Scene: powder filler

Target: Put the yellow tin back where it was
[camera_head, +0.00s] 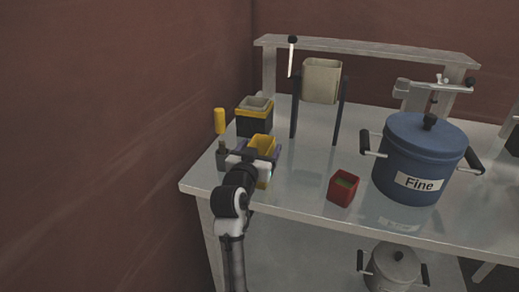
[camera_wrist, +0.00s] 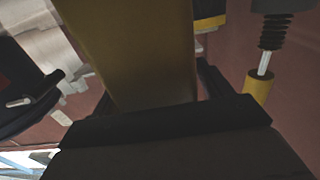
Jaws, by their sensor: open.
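The yellow tin (camera_head: 263,143) stands near the left end of the table in the head view. My gripper (camera_head: 252,158) is right at it, on its near side, and partly covers it. In the wrist view the tin (camera_wrist: 135,50) fills the upper middle, close in front of my gripper (camera_wrist: 155,105), and its wall looks dark yellow. My gripper is open, and the tin appears to be between the fingers. The view does not show whether they touch it. The tin's base is mostly hidden in the head view.
A dark box with a yellow band (camera_head: 254,116) stands just behind the tin. A yellow-handled device (camera_head: 219,121) stands to the left. A red tin (camera_head: 343,188) and a blue pot marked Fine (camera_head: 420,155) stand right. A beige hopper (camera_head: 321,80) rises behind. Clear tabletop lies before the red tin.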

